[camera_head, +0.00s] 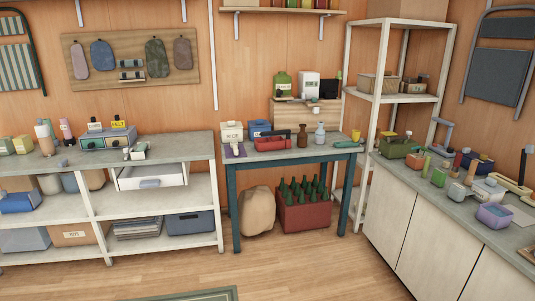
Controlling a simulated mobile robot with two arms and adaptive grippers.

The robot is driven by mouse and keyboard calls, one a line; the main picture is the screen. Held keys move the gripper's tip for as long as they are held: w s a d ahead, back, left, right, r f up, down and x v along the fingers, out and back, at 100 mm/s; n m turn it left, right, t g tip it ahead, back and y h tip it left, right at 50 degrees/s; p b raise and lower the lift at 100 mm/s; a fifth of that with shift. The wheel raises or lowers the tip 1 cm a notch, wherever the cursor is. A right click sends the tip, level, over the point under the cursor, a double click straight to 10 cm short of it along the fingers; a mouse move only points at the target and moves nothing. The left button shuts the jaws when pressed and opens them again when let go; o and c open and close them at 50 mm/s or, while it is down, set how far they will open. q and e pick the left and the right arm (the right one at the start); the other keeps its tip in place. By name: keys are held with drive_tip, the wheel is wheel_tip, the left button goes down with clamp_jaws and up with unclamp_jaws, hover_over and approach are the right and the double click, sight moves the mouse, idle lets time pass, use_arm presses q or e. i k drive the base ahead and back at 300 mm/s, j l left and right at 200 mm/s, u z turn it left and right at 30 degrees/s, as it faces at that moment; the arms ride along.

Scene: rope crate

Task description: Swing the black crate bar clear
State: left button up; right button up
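On the teal-legged table stands a small red crate (268,145) with a dark bar (272,134) along its top. At this size I cannot tell whether the bar lies across the crate's opening or stands upright. On the right counter there is also a green crate (394,150) and a dark blue box (478,163), each with a handle-like part; I cannot tell these apart in detail. Neither of my grippers is in view, so nothing is seen held.
The teal table (325,151) also bears bottles, a white box (231,132) and a blue box (259,128). Under it are a sack (257,212) and a red crate of green bottles (304,216). A white shelf rack (369,100) stands behind. The wooden floor (300,268) is mostly clear.

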sight(288, 132)
drive_tip(key=i+j+z, duration=0.15)
drive_tip(key=i+j, duration=0.15)
drive_tip(key=i+j+z, duration=0.1)
drive_tip(key=i+j, duration=0.2)
drive_tip(key=i+j+z, duration=0.15)
drive_tip(key=i+j, duration=0.15)
drive_tip(key=i+j+z, duration=0.15)
drive_tip(key=j, duration=0.35)
drive_tip(key=i+j+z, duration=0.15)
drive_tip(key=i+j, duration=0.2)
drive_tip(key=j, duration=0.1)
